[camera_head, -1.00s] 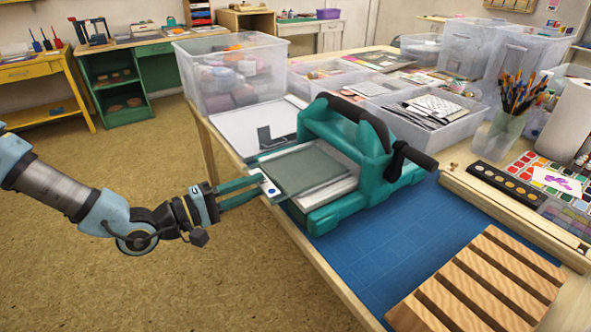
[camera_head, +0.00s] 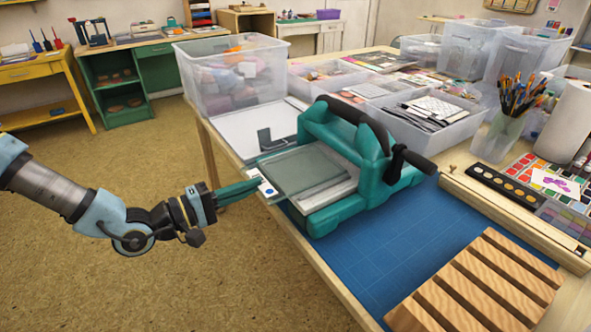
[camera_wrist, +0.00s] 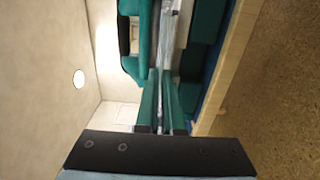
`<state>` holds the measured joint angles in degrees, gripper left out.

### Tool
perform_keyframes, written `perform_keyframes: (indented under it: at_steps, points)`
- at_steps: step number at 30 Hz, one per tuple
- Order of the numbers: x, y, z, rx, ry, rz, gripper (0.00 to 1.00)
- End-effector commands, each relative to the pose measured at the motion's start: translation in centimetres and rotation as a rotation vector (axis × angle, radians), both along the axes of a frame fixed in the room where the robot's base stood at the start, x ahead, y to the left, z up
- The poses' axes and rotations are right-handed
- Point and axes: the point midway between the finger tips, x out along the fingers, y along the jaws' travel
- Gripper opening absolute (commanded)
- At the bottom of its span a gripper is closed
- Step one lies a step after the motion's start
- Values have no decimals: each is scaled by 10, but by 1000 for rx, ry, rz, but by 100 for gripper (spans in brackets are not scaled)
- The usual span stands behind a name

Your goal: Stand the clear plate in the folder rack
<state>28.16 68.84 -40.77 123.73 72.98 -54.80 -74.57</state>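The clear plate (camera_head: 305,171) lies flat on the bed of the teal press (camera_head: 345,130), its near left edge jutting out past the bed. A small white label with a blue dot (camera_head: 268,191) marks that edge. My gripper (camera_head: 258,185) reaches in from the left, and its teal fingers are closed together on the plate's jutting edge. The wrist view shows the fingers (camera_wrist: 164,76) close together, with the thin plate edge between them. The folder rack (camera_head: 480,285), a wooden block with several parallel slots, stands at the lower right; its slots look empty.
A blue cutting mat (camera_head: 385,255) gives free room between the press and the rack. A wooden tray rail (camera_head: 515,215) borders the right side. Clear bins (camera_head: 232,75) and a jar of pencils (camera_head: 500,135) stand farther back. The press handle (camera_head: 415,160) sticks out to the right.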

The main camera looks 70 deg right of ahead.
Motion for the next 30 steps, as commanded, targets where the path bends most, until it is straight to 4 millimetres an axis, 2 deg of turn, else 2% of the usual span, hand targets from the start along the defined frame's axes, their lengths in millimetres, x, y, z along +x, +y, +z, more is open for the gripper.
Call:
perform_keyframes:
  at_steps: [1, 4, 17, 30]
  points:
    - [2, 2, 7, -1, 1, 1, 0]
    - [3, 4, 13, -1, 1, 1, 0]
    - [5, 6, 16, -1, 1, 0, 0]
    - [18, 23, 50, -1, -1, 2, 0]
